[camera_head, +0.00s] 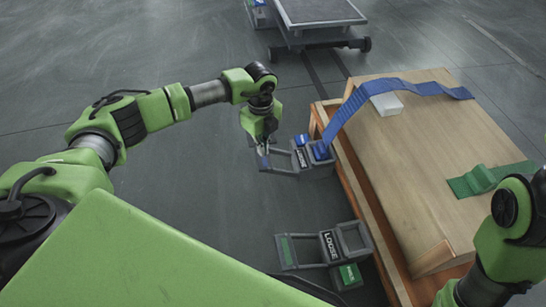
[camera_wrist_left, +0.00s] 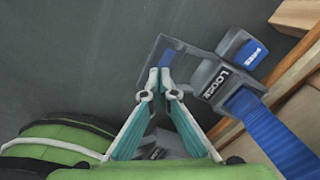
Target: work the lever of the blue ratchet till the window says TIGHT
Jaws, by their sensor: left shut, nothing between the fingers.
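The blue ratchet (camera_head: 301,158) hangs at the near-left side of the crate, on the blue strap (camera_head: 350,105). In the left wrist view its window (camera_wrist_left: 221,83) reads LOOSE, and a blue tab (camera_wrist_left: 254,52) reads FREE. Its lever (camera_wrist_left: 170,42) is a grey open frame reaching left from the body; it also shows in the head view (camera_head: 284,170). My left gripper (camera_head: 264,149) is shut and empty, its fingertips (camera_wrist_left: 160,84) at the lever frame. I cannot tell whether they touch it. Only part of my right arm shows, at the lower right; its gripper is out of view.
A green ratchet (camera_head: 328,246), also reading LOOSE, lies nearer at the crate's side. The wooden crate (camera_head: 420,150) carries a green strap (camera_head: 487,178) and a white block (camera_head: 386,104). A grey cart (camera_head: 318,14) stands behind. The floor left of the ratchets is clear.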

